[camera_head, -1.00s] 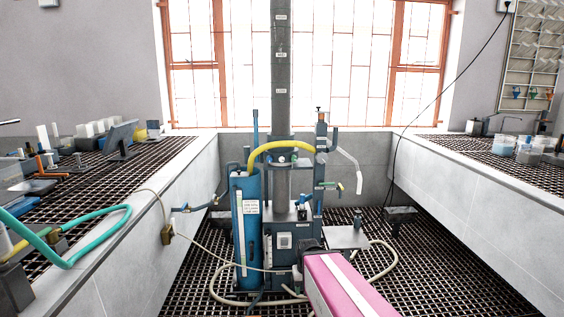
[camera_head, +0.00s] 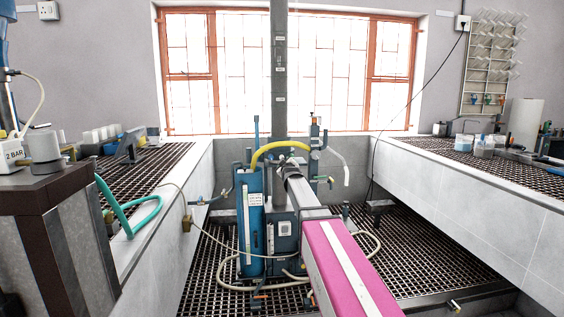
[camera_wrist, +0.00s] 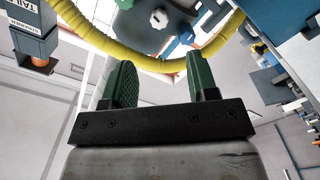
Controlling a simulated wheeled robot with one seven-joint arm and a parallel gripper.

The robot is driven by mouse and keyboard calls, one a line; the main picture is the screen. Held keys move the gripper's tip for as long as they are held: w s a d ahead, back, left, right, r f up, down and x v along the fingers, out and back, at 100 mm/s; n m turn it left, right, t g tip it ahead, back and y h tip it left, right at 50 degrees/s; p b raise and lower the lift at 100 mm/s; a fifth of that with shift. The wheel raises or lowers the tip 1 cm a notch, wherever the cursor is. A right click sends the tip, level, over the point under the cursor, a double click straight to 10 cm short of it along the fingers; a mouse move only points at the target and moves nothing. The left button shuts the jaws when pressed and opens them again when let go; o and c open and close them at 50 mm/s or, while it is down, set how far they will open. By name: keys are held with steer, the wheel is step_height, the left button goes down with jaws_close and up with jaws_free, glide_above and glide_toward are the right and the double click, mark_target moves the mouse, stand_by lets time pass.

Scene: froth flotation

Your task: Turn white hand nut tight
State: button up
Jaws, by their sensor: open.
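The flotation machine, a blue and grey unit with a blue cylinder (camera_head: 249,222), stands in the sunken bay in the head view. In the wrist view, a white knob that looks like the hand nut (camera_wrist: 158,18) sits on a grey plate at the top, beside a blue knob (camera_wrist: 186,33). My gripper (camera_wrist: 162,78) is open and empty, its green pads wide apart. The nut lies beyond the fingertips, not between them. In the head view my arm reaches to the machine's top and hides its middle; the nut cannot be made out there.
A yellow hose (camera_wrist: 120,48) arcs across the wrist view, close to the fingertips; it also shows in the head view (camera_head: 272,150). A blue labelled part (camera_wrist: 32,30) is at upper left. Grated benches flank the bay, and a dark-topped cabinet (camera_head: 45,190) stands at near left.

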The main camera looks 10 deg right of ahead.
steer(key=w, duration=1)
steer(key=shift+w, duration=0.4)
steer(key=shift+r, duration=0.1)
steer(key=c, duration=0.9)
